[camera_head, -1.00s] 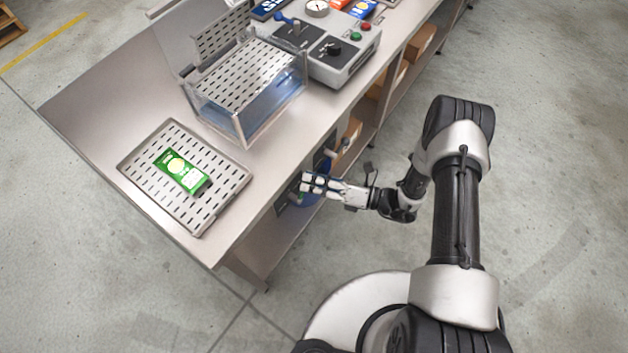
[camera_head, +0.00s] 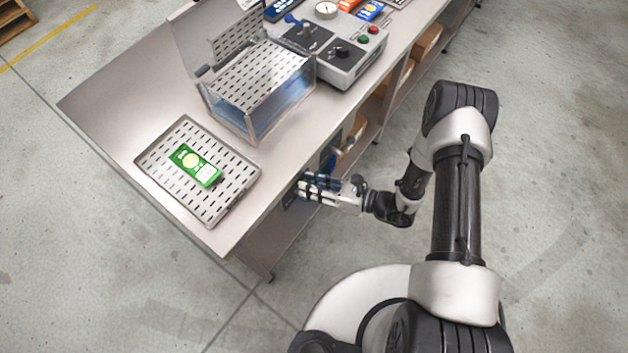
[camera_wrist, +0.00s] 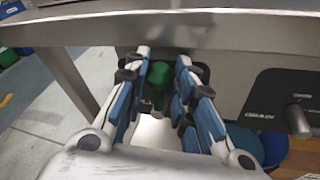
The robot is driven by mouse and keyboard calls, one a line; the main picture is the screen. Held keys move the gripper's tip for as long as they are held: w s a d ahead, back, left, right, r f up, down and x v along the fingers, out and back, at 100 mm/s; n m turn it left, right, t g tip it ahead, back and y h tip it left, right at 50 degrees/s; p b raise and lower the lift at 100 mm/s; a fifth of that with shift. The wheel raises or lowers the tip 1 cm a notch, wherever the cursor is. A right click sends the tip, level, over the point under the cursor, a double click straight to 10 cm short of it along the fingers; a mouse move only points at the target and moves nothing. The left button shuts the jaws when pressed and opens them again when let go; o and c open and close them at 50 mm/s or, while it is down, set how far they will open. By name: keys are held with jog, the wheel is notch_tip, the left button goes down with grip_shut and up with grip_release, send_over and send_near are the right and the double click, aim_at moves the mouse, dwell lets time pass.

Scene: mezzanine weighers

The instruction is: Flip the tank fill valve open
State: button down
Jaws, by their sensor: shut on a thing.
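A green valve handle (camera_wrist: 160,78) sits on the front of the bench, just under the top's edge, in the wrist view. In the head view my gripper (camera_head: 304,186) is at the bench front under the edge, and the handle is hidden. A clear water tank (camera_head: 262,92) with a slotted rack stands on the bench.
A dark panel (camera_wrist: 267,100) with a grey knob (camera_wrist: 298,122) is right of the handle. The steel bench edge (camera_wrist: 200,24) overhangs the gripper. A slotted tray (camera_head: 235,205) with a green packet (camera_head: 196,166) and a control box (camera_head: 338,62) stand on top. The floor beside my arm is clear.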

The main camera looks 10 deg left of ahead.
jog(key=shift+s+r, duration=0.1)
dwell(0.4)
jog(key=c, duration=1.3)
grip_release()
jog(key=v, duration=1.2)
jog(key=shift+c, duration=0.2)
